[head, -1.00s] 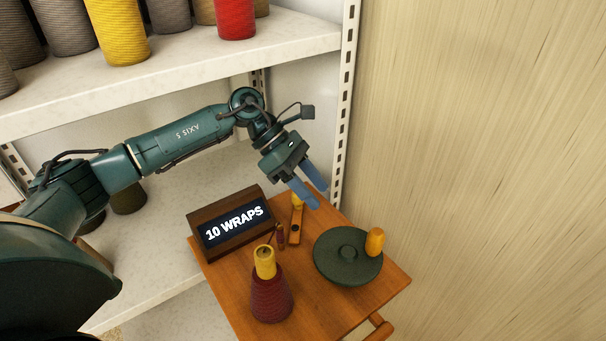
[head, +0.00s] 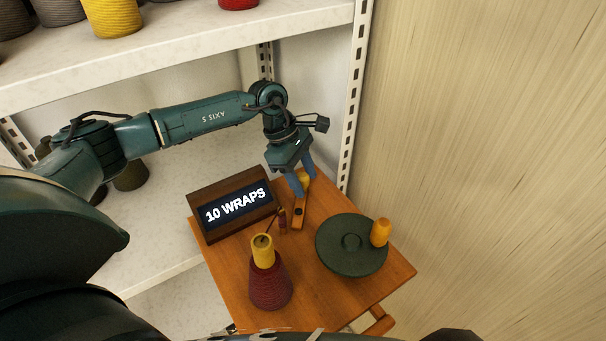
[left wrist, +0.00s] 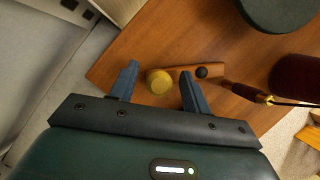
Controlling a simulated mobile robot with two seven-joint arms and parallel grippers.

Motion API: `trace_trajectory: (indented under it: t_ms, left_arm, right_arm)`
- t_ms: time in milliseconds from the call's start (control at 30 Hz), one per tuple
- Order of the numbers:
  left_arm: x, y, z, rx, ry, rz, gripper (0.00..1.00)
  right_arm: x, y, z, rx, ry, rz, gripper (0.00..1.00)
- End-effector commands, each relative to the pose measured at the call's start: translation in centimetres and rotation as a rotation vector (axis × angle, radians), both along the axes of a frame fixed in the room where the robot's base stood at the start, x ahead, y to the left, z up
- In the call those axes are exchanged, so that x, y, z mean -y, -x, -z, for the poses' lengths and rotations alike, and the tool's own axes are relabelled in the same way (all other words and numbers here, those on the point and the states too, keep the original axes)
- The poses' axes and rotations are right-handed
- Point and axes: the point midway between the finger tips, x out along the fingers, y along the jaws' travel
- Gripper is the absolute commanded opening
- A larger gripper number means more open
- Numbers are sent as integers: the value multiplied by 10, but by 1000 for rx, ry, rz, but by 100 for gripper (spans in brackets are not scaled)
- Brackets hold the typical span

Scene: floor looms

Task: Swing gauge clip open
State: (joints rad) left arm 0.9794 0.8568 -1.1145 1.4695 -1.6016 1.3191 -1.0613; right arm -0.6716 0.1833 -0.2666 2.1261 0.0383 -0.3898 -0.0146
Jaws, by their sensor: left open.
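The gauge clip looks to be the small orange-brown wooden piece (head: 299,213) on the small table, with a yellow knob (head: 303,181) at its far end. In the left wrist view the wooden bar (left wrist: 186,73) carries a dark pivot dot, and the yellow knob (left wrist: 159,82) lies between my fingers. My left gripper (head: 301,184) is open, pointing down, with its blue fingers on either side of the knob. In the left wrist view the left gripper (left wrist: 157,88) shows a gap around the knob. My right gripper is not in view.
A sign reading "10 WRAPS" (head: 236,212), a dark red cone with a yellow top (head: 270,284) and a green disc with an orange handle (head: 345,262) stand on the wooden table (head: 320,304). A shelf upright (head: 356,110) rises behind.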

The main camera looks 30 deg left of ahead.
Motion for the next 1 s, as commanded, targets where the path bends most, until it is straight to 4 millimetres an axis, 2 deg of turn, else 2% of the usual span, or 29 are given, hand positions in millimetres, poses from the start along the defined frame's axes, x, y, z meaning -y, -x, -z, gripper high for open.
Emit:
trace_trajectory:
  t_ms: [167, 733, 1000]
  left_arm:
    - [0, 0, 0, 0, 0, 0, 48]
    - [0, 0, 0, -1, 1, -1, 1]
    - [0, 0, 0, -1, 1, 0, 0]
  right_arm:
    - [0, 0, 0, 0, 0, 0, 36]
    - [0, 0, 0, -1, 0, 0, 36]
    - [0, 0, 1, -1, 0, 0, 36]
